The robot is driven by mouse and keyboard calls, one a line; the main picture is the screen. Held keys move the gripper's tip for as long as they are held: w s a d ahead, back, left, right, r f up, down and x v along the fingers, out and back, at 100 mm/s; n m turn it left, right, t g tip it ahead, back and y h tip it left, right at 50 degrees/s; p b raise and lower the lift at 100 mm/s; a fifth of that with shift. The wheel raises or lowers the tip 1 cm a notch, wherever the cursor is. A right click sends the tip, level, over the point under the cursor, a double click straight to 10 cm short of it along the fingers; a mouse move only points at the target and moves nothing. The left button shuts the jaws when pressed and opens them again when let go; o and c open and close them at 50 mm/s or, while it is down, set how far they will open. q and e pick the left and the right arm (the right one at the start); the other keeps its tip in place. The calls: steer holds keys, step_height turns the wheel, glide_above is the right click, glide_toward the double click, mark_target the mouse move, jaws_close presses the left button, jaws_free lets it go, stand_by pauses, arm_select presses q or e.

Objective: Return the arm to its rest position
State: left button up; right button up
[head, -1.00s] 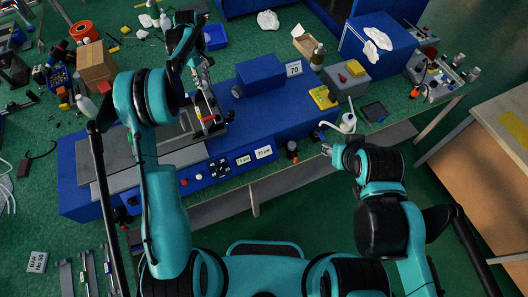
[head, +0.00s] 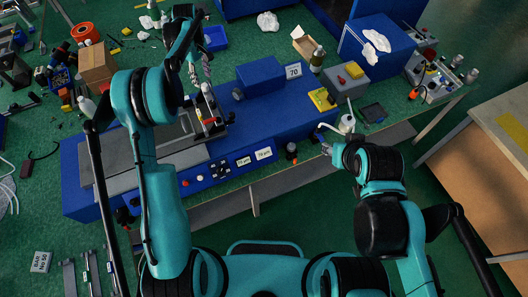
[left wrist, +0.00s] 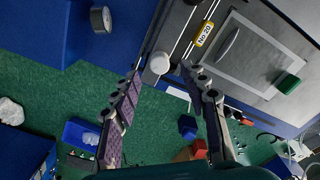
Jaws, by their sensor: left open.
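My left gripper (head: 199,72) is at the upper left of the head view, above the far left end of the blue press machine (head: 262,78). In the left wrist view its two fingers (left wrist: 160,80) stand well apart with nothing between them. Beyond them are the machine's grey plate (left wrist: 262,60) with a yellow "No 20" label and a white round knob (left wrist: 160,63). My right gripper (head: 327,148) is small at the front edge of the bench, near a white bottle (head: 346,123); its finger gap is not clear.
A cardboard box (head: 97,62) and an orange spool (head: 84,32) stand left of my left arm. A blue bin (head: 215,38) lies behind the gripper. A yellow item (head: 321,99) and a grey box (head: 347,80) are at the machine's right end. Open green surface shows at the back.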

arm_select(q)
step_height(320, 180, up, 2)
steer(key=shift+r+p, duration=0.2)
steer(key=shift+p, duration=0.25)
steer(key=shift+s, duration=0.1)
steer(key=s+d+m+t+b, duration=0.1)
steer(key=s+m+b, duration=0.1)
steer(key=s+b, duration=0.2)
steer(key=s+d+r+m+t+b, duration=0.1)
steer(key=s+d+m+b, duration=0.1)
steer(key=s+b, duration=0.2)
steer(key=s+d+m+t+b, duration=0.1)
steer(key=s+d+b, duration=0.1)
steer(key=s+b, duration=0.3)
steer(key=shift+s+r+m, duration=0.2)
steer(key=shift+s+m, duration=0.2)
steer(key=shift+s, duration=0.75)
steer(key=s+d+f+m+t+b, duration=0.1)
steer(key=s+f+m+t+b, duration=0.1)
steer(key=s+f+b, duration=0.4)
steer(key=s+d+f+m+t+b, duration=0.2)
steer(key=s+f+m+b, duration=0.2)
steer(key=s+f, duration=0.6)
steer(key=s+b, duration=0.2)
steer(key=s, duration=0.2)
steer(key=shift+f+m, duration=0.2)
steer(key=shift+m, duration=0.2)
